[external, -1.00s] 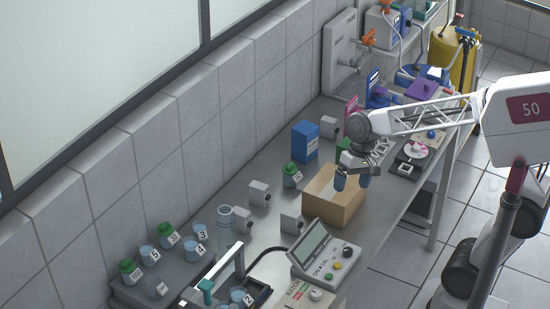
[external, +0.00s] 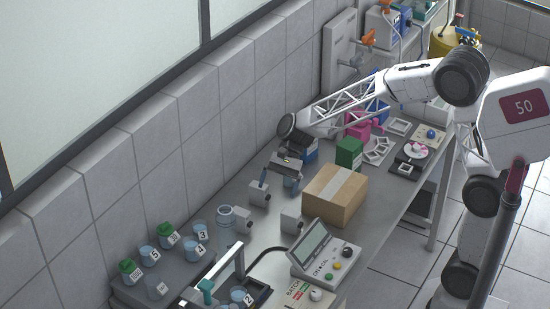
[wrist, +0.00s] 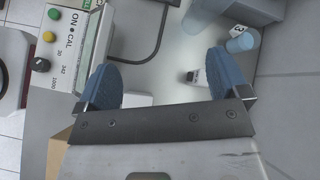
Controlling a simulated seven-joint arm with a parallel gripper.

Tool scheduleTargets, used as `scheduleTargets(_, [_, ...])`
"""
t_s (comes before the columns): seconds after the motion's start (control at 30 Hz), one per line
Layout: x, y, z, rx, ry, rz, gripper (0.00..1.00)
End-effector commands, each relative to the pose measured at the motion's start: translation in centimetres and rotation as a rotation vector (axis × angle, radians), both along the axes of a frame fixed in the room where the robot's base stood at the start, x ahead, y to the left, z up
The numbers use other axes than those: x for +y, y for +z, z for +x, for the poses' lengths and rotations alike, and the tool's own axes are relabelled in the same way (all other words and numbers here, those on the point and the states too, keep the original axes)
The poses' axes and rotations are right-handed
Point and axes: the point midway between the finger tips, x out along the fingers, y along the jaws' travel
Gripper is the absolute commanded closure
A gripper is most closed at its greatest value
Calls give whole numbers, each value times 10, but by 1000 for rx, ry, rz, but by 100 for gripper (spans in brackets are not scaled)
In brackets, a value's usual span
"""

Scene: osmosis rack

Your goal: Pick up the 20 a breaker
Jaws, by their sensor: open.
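I cannot read which is the 20 A one. In the wrist view my gripper (wrist: 162,68) has its two blue fingers wide apart with nothing held. A grey block with a dark front (wrist: 197,78) lies between the fingers, near the right one. A white block (wrist: 137,99) shows partly behind the gripper's edge.
A cardboard box (external: 334,198) stands right of my gripper, with a green box (external: 349,153) behind it. A meter (external: 323,251) and a tray of labelled jars (external: 187,262) are in front. The tiled wall runs close along the left.

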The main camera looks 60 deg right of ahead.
Motion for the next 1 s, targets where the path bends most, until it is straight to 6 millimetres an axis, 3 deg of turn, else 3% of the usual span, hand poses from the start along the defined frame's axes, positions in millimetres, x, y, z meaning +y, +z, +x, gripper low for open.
scheduleTargets(0.3, [13, -38, 71, 171, -151, 153, 6])
scheduleTargets(0.5, [18, -59, 104, 257, -226, 232, 6])
scheduleTargets(0.7, [20, -68, 120, 297, -259, 267, 6])
scheduleTargets(1.0, [21, -69, 121, 300, -263, 273, 6])
